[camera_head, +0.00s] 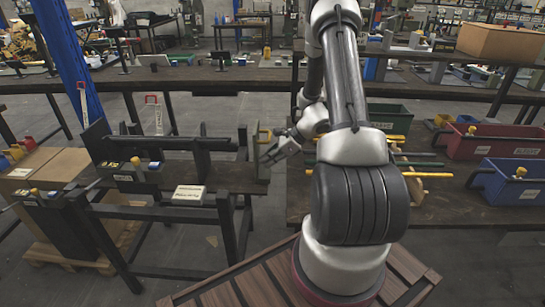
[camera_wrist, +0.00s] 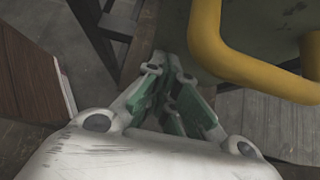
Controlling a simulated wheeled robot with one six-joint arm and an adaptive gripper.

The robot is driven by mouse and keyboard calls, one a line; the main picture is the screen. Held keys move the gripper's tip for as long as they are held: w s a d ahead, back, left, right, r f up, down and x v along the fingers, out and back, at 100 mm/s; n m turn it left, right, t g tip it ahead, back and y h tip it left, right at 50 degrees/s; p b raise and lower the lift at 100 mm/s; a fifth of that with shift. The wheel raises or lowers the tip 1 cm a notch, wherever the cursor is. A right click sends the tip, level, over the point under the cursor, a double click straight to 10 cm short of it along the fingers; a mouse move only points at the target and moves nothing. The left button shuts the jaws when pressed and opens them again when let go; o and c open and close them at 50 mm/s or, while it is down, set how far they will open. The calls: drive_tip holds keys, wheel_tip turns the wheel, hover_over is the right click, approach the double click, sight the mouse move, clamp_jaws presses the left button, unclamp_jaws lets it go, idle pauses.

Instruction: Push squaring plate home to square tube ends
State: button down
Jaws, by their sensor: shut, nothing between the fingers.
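The squaring plate (camera_head: 254,168) stands upright at the right end of the small dark bench, with a yellow handle (camera_head: 264,136) on its right face. Dark tubes (camera_head: 200,144) lie across the bench to its left; I cannot tell whether their ends touch the plate. My gripper (camera_head: 270,157) is just right of the plate, close to the handle. In the wrist view my gripper (camera_wrist: 175,95) is shut and empty. There the yellow handle (camera_wrist: 240,62) is at the upper right, in front of the grey-green plate (camera_wrist: 265,20). I see no clear contact.
Red (camera_head: 492,142) and blue (camera_head: 508,182) bins and yellow rods (camera_head: 425,174) lie on the right table. Cardboard boxes (camera_head: 52,168) stand at left. Bare floor shows between bench and right table.

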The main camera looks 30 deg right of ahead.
drive_tip(key=w+a, duration=0.5)
drive_tip(key=a, duration=0.2)
drive_tip(key=shift+a, duration=0.15)
idle(0.3)
